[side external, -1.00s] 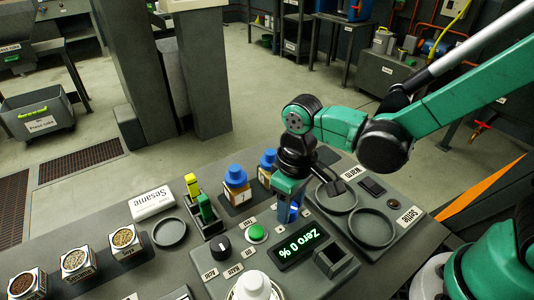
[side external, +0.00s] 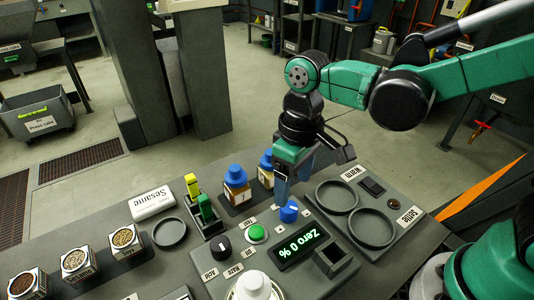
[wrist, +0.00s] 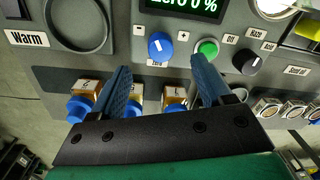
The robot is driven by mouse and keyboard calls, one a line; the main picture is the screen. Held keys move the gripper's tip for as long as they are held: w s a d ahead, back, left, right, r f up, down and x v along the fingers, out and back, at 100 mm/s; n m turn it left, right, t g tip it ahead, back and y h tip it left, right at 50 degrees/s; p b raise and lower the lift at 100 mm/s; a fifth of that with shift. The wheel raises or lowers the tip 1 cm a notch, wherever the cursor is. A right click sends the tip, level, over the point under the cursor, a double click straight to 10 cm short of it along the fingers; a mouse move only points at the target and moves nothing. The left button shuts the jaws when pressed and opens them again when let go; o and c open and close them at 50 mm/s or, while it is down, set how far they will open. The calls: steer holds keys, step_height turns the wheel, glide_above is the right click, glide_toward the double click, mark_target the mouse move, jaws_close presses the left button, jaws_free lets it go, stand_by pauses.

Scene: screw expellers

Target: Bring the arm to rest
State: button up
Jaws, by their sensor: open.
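My gripper (side external: 294,180) is open and empty above the control panel (side external: 333,262). Its two blue fingers hang just behind and above the blue knob (side external: 289,211), apart from it as far as I can see. In the wrist view the gripper (wrist: 158,75) shows both fingers spread wide, with the blue knob (wrist: 161,47) beyond them, between the "-" and "+" labels. The display (side external: 298,249) reads "Zero 0 %". A green button (side external: 256,233) and a black knob (side external: 220,246) sit to the left of the blue knob.
Blue-capped bottles (side external: 236,184) stand behind the panel, close to my gripper. Yellow and green items (side external: 204,207) stand in a holder to their left. Two round rings (side external: 372,228) lie on the right. Sample jars (side external: 124,240) and a "Sesame" block (side external: 151,203) are at left.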

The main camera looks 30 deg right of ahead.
steer(key=shift+r, duration=0.15)
steer(key=shift+d+r, duration=0.1)
steer(key=shift+d, duration=0.15)
steer(key=d+r+m+t, duration=0.3)
steer(key=d+t, duration=0.4)
steer(key=d, duration=0.3)
steer(key=shift+s+d+r+m+h, duration=0.3)
steer(key=shift+s+d+r+m, duration=0.05)
steer(key=shift+r+m, duration=0.05)
